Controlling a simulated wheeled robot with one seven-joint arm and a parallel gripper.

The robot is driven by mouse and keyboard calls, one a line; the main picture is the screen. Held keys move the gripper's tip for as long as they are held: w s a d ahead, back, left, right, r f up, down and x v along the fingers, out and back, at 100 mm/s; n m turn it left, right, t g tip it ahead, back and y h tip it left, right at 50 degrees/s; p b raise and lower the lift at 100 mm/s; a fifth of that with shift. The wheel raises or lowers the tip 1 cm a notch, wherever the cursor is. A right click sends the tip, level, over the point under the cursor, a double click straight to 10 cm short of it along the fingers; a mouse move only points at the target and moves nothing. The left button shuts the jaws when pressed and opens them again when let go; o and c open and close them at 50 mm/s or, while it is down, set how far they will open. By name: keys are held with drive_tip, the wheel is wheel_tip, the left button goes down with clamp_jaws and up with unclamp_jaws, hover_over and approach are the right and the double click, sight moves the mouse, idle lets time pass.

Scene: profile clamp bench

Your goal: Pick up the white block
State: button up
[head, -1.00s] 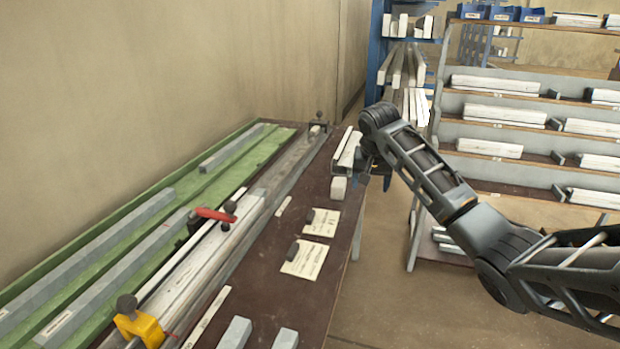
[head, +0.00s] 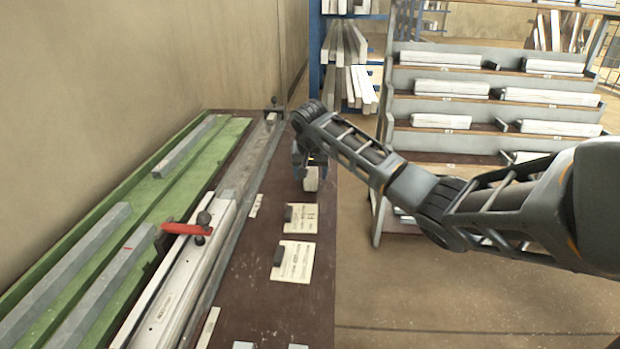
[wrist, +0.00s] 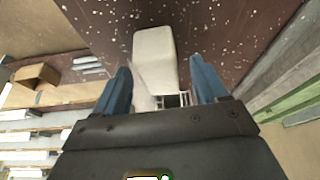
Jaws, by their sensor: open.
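The white block (head: 311,180) is at the far right edge of the dark red bench, just below my gripper (head: 306,160) in the head view. In the wrist view the white block (wrist: 153,55) stands ahead of my gripper (wrist: 161,68), its near end showing between the two blue fingers. The fingers are apart, with a gap visible on each side of the block. I cannot tell how deep the block sits between them. The wrist and arm cover part of the bench behind the block in the head view.
Two paper sheets (head: 294,262) with small dark blocks lie on the bench (head: 262,290) in front. A long clamp rail with a red handle (head: 182,229) and a green tray (head: 130,262) run along the left. Shelves of white profiles (head: 450,88) stand behind right.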

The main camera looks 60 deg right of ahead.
drive_tip(key=shift+x, duration=0.9)
drive_tip(key=c, duration=1.1)
drive_tip(key=shift+r, duration=0.1)
